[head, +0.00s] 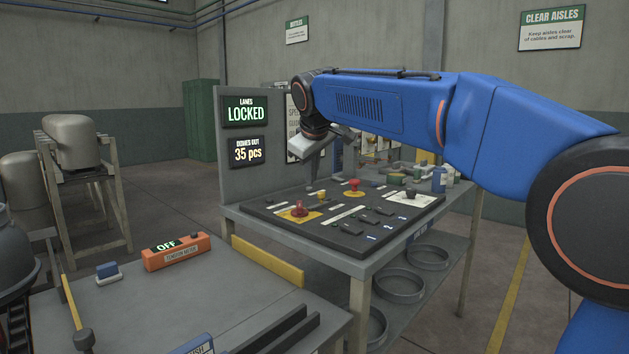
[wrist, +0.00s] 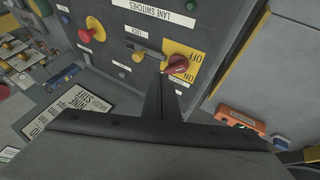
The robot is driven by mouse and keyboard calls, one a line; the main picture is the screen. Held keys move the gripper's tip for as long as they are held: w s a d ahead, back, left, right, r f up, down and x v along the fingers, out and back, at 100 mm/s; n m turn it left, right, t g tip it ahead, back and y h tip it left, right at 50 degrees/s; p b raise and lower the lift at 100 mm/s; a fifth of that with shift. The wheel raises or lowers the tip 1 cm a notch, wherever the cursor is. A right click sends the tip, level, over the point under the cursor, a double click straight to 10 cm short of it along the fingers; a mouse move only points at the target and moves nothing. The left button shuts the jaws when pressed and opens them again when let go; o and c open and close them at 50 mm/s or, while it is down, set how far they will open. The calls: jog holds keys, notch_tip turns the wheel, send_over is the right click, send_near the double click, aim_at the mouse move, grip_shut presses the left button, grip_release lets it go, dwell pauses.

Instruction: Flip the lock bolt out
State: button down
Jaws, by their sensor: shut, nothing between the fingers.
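The lock bolt (wrist: 140,55) is a small yellow and grey piece beside the LOCK label in the wrist view. It lies next to a red rotary knob (wrist: 177,65) on a yellow plate marked OFF and ON. In the head view the red knob (head: 299,209) stands on the dark switch panel, with the yellow end of the bolt (head: 321,195) just behind it. My gripper (wrist: 166,78) is shut and empty, its fingertips close to the knob and bolt in the wrist view. In the head view my gripper (head: 316,172) points down above the panel. Contact cannot be told.
The panel (head: 262,221) also carries a red mushroom button (head: 353,187), a black knob (head: 411,193) and several dark switches. An upright board behind its left side has a sign (head: 246,111) reading LOCKED. An orange box (head: 177,252) reading OFF sits on the nearer bench.

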aim_at(325, 208)
jog(key=x, duration=0.9)
jog(key=shift+w+d, duration=0.3)
jog(key=shift+w, duration=0.2)
jog(key=shift+w+d, duration=0.3)
jog(key=shift+w, duration=0.2)
jog(key=shift+w+d, duration=0.35)
jog(key=shift+w, duration=0.4)
jog(key=shift+w+d, duration=1.05)
jog(key=shift+w, duration=0.25)
